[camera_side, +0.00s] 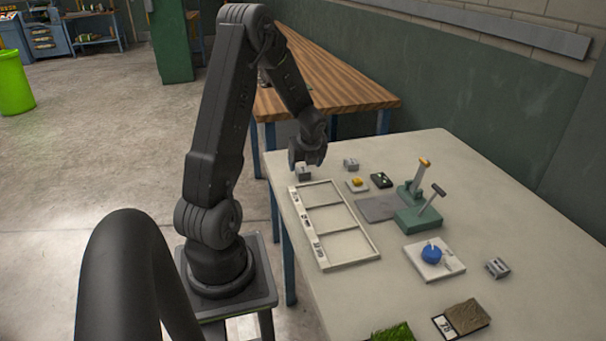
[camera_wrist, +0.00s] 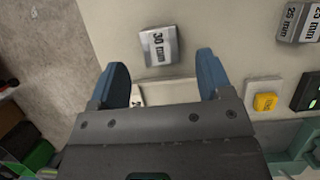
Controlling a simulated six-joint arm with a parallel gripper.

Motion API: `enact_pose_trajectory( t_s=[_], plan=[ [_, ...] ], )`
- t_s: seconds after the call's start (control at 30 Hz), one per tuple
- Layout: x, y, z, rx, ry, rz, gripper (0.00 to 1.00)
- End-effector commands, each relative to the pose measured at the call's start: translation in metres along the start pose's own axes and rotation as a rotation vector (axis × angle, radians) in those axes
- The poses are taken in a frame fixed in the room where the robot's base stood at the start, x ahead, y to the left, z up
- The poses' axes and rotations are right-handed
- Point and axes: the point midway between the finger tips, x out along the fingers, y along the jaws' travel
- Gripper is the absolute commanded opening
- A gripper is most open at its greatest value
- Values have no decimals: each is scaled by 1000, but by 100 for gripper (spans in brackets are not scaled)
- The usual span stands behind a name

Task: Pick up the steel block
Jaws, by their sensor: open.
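A grey steel block marked "30 mm" (camera_wrist: 158,47) lies on the pale table in the wrist view, just beyond my fingertips and roughly between their lines. In the side view this block (camera_side: 304,173) sits at the table's far left end, just below my gripper (camera_side: 307,160). My gripper (camera_wrist: 163,62) is open, with two blue fingers apart and nothing held between them. A second grey block marked "25 mm" (camera_wrist: 294,22) lies to the right, and also shows in the side view (camera_side: 351,164). A third grey block (camera_side: 498,268) lies at the right.
A white frame with compartments (camera_side: 350,264) lies in front of the blocks. A yellow button (camera_side: 357,182), a dark box (camera_side: 381,180) and a green lever stand (camera_side: 418,218) are to the right. A white plate with a blue knob (camera_side: 452,269) and turf samples (camera_side: 394,333) lie nearer.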

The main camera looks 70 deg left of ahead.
Motion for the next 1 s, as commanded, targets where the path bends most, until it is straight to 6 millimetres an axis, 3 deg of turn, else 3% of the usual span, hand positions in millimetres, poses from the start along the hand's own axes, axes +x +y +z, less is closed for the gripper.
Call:
enact_pose_trajectory(
  t_s=[0.2, 0.53, 1.0],
  plan=[
    [32, 0, 1, -1, 2, 3, 72],
    [39, 0, 2, -1, 0, 0, 72],
    [39, 0, 2, -1, 0, 1, 27]
  ],
)
